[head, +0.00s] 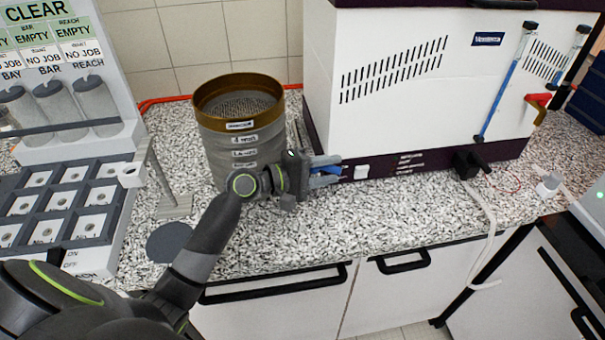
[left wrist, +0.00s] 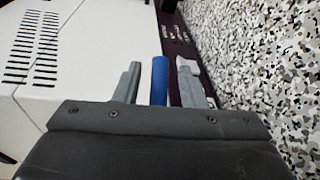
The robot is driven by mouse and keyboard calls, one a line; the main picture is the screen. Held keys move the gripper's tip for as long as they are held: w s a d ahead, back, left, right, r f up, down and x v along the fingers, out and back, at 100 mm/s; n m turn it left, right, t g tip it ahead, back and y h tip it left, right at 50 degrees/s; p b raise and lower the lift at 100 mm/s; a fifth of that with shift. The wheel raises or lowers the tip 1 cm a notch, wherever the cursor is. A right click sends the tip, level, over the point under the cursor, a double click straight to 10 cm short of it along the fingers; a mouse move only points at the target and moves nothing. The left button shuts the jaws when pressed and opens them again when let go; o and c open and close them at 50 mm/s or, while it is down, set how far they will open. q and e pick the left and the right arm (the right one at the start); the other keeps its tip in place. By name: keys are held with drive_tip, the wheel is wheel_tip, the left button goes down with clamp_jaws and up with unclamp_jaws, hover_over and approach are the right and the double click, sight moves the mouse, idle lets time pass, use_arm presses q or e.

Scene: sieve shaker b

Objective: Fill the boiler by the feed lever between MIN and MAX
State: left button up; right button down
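The boiler is a white cabinet (head: 390,115) with a dark lower strip. A blue lever handle (head: 330,170) at its lower left lies between the fingers of my left gripper (head: 324,167). In the left wrist view the blue handle (left wrist: 160,80) stands between the two grey fingers (left wrist: 158,88), with a narrow gap on each side, so the gripper looks open around it. A sight tube (head: 500,95) on the cabinet's right front holds a blue column up to its upper part. MIN and MAX marks are not readable. My right gripper is not in view.
A second tube (head: 570,50) and a red lever (head: 538,99) are at the cabinet's right. A brass-rimmed sieve stack (head: 235,140) stands behind my left arm. A tray of compartments (head: 60,205) is at left. The speckled counter (head: 400,210) is clear in front of the cabinet.

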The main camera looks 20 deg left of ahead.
use_arm(q)
drive_tip(key=b+v, duration=0.2)
drive_tip(key=v, duration=0.8)
drive_tip(key=shift+s+a, duration=0.15)
drive_tip(key=shift+s, duration=0.05)
